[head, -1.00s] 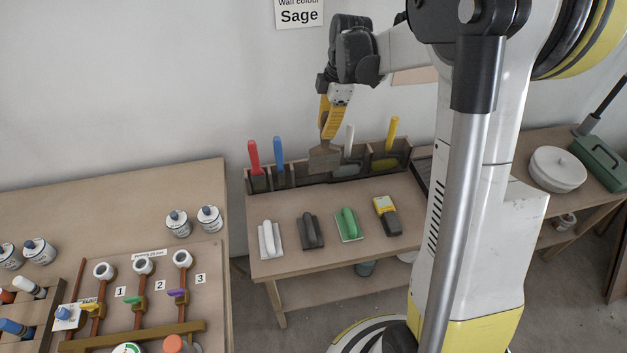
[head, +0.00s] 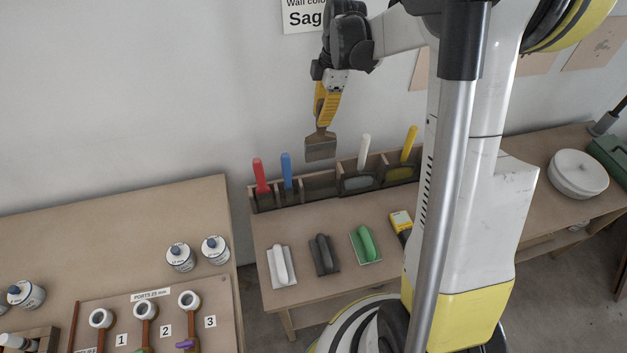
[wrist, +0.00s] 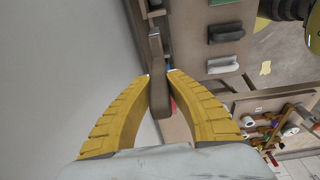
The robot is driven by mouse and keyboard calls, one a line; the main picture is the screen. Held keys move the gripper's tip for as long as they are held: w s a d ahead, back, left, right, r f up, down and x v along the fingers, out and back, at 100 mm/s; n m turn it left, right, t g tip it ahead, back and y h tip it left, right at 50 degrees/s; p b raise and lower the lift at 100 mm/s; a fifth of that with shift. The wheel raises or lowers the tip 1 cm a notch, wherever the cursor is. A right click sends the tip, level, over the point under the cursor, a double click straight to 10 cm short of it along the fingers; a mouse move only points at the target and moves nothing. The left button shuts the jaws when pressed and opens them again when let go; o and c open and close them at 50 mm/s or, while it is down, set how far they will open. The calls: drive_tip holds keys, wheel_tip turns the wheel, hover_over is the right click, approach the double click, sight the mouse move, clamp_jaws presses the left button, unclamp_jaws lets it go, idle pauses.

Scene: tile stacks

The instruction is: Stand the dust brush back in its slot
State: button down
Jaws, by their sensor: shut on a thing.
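My gripper (head: 321,124) has yellow fingers pointing down and is shut on a flat, brownish-grey tool, which I take to be the dust brush (head: 320,148). Its wide end hangs downward, just above and behind the wooden rack (head: 338,178) in the picture, apart from it as far as I can tell. In the wrist view the fingertips (wrist: 159,76) close on a grey-brown piece (wrist: 158,95). The rack has an empty-looking slot (head: 318,187) between the blue-handled tool (head: 287,172) and the white-handled tool (head: 363,152). The slot's inside is partly hidden.
A red-handled tool (head: 261,177) and a yellow-handled tool (head: 409,144) stand in the rack's outer parts. Several floats, including a green one (head: 365,242), lie on the bench in front. The wall is close behind. A workbench (head: 120,225) with jars stands left.

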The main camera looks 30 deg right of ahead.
wheel_tip(320, 180, down, 18)
drive_tip(key=b, duration=0.5)
drive_tip(key=shift+s+r, duration=0.1)
drive_tip(key=shift+r, duration=0.1)
drive_tip(key=c, duration=1.4)
unclamp_jaws()
drive_tip(key=shift+r, duration=0.1)
